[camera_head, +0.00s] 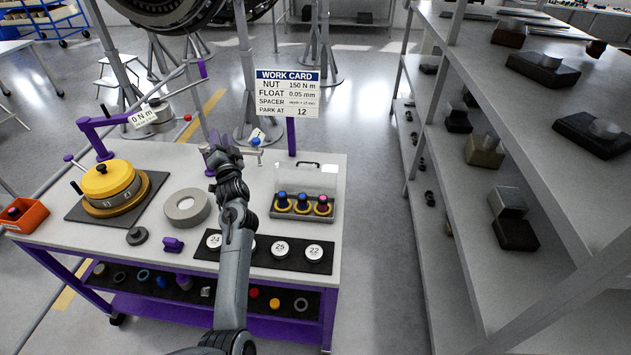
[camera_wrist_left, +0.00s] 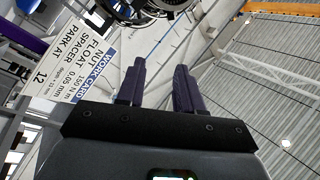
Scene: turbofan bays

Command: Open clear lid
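A clear lid (camera_head: 307,178) with a dark handle on top shows at the right end of the bench. It appears as a see-through panel rising at the back of a grey tray (camera_head: 303,215). I cannot tell for sure whether it is raised or covers the tray. In the tray stand three blue- and pink-topped parts in yellow rings. My left gripper (camera_head: 212,152) is left of the lid and above the bench, apart from it. In the left wrist view its two dark fingers (camera_wrist_left: 159,85) are spread with nothing between them. My right gripper is not in view.
A work card (camera_head: 287,93) on a purple post stands behind the lid. A yellow-topped pot (camera_head: 108,180), a grey ring (camera_head: 186,208) and a black mat (camera_head: 263,253) with numbered discs are on the bench. Shelves (camera_head: 500,150) stand right, across an open aisle.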

